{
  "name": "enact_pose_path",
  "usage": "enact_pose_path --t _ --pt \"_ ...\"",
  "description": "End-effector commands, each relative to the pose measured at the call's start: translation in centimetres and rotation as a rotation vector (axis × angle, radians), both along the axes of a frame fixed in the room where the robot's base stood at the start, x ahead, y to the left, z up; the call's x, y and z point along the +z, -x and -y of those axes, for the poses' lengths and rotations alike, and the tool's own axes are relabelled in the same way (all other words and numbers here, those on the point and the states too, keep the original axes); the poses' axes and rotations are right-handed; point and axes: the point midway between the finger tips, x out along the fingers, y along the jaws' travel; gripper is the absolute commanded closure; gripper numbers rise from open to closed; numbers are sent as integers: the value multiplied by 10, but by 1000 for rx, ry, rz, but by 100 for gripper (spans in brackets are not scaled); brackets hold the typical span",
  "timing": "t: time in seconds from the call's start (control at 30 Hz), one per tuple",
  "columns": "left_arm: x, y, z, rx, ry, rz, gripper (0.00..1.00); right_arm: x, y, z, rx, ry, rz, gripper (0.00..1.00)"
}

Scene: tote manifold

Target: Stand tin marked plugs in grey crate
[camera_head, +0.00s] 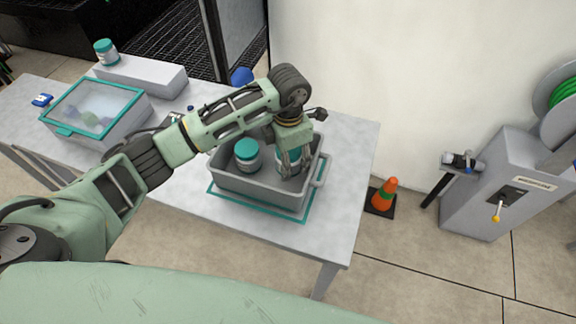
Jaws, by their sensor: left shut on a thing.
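The grey crate (262,196) stands on a teal-edged mat on the table. One tin (248,163) with a teal lid stands upright in the crate's left part. My left gripper (292,168) reaches down into the crate's right part, shut on a second tin (281,157). My fingers partly cover this tin, and I cannot tell whether it touches the crate floor. Another teal-lidded tin (106,52) stands on a grey block at the far left. No marking on any tin is readable. My right gripper is out of view.
A clear-lidded teal-framed box (97,108) sits on the table's left side, near the grey block (140,72). A blue round thing (241,76) shows behind my arm. The table (345,160) is clear right of the crate. An orange cone (384,193) stands on the floor.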

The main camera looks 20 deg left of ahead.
Motion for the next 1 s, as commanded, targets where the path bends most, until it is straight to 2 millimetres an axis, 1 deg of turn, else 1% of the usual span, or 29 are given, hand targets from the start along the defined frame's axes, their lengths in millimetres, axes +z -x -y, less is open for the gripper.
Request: enact_pose_path --t 0.07,0.2,0.3,0.4,0.6,0.73,0.77,0.83,1.0 --pt "-8 1 1 0 1 -3 76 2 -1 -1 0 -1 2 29" --pt "-30 1 1 0 1 -5 76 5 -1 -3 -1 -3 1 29" --pt "-42 1 0 0 1 -2 76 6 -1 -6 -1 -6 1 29" --pt "-46 0 0 -1 1 1 76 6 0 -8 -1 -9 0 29" --pt "-46 0 0 -1 1 1 76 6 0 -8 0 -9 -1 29" --pt "-50 0 0 -1 1 1 76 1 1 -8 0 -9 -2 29" --pt "-49 0 0 -1 0 0 46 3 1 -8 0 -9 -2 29" --pt "-48 0 0 -1 0 0 40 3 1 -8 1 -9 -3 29" --pt "-48 0 0 -1 0 0 40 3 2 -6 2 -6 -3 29"
